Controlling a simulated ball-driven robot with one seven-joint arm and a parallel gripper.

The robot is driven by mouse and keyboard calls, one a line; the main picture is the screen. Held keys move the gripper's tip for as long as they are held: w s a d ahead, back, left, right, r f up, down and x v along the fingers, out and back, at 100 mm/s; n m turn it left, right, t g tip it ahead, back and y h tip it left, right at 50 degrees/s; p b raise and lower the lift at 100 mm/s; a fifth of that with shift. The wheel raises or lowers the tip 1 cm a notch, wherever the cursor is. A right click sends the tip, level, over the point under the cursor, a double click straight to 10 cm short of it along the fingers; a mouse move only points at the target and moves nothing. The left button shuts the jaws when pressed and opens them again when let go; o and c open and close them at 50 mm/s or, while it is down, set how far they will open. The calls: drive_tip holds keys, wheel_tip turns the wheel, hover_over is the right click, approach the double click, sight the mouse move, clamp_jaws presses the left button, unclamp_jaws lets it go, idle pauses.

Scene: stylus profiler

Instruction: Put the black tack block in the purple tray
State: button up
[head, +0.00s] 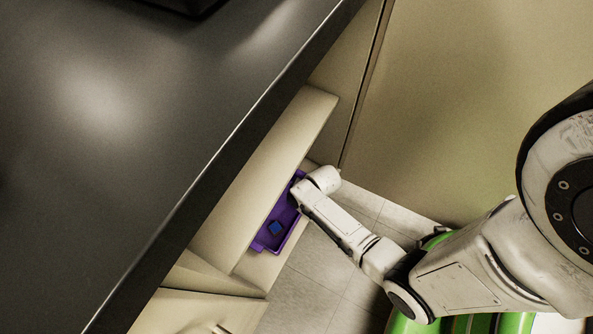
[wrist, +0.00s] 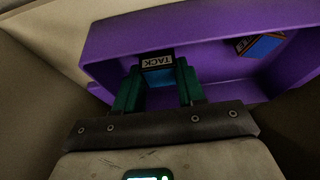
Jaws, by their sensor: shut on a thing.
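The tack block (wrist: 158,64) shows in the wrist view with a black top, a white TACK label and a bluish face. My gripper (wrist: 158,80) is shut on it, with a green finger on each side. The block is at the open side of the purple tray (wrist: 112,42), over or within its left part; I cannot tell whether it touches the floor of the tray. In the head view the purple tray (head: 263,245) sits low under the counter, and my wrist hides its far end, my fingers and the held block.
A blue block with an orange-edged dark label (wrist: 262,46) lies in the right part of the tray; it also shows in the head view (head: 277,229). A beige panel (head: 265,180) and the dark counter (head: 130,130) overhang the tray. Tiled floor (head: 325,265) is open in front.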

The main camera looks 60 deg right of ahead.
drive_tip(key=shift+a+f+b, duration=0.1)
drive_tip(key=shift+f+b, duration=0.25)
drive_tip(key=shift+f, duration=0.95)
drive_tip(key=shift+f, duration=0.15)
drive_tip(key=o, duration=1.1)
drive_tip(key=shift+r, duration=0.4)
drive_tip(key=p+v, duration=0.6)
drive_tip(key=v, duration=0.5)
drive_tip(key=shift+s+r+p, duration=0.15)
drive_tip(key=shift+r+p, duration=0.1)
drive_tip(key=shift+p, duration=0.05)
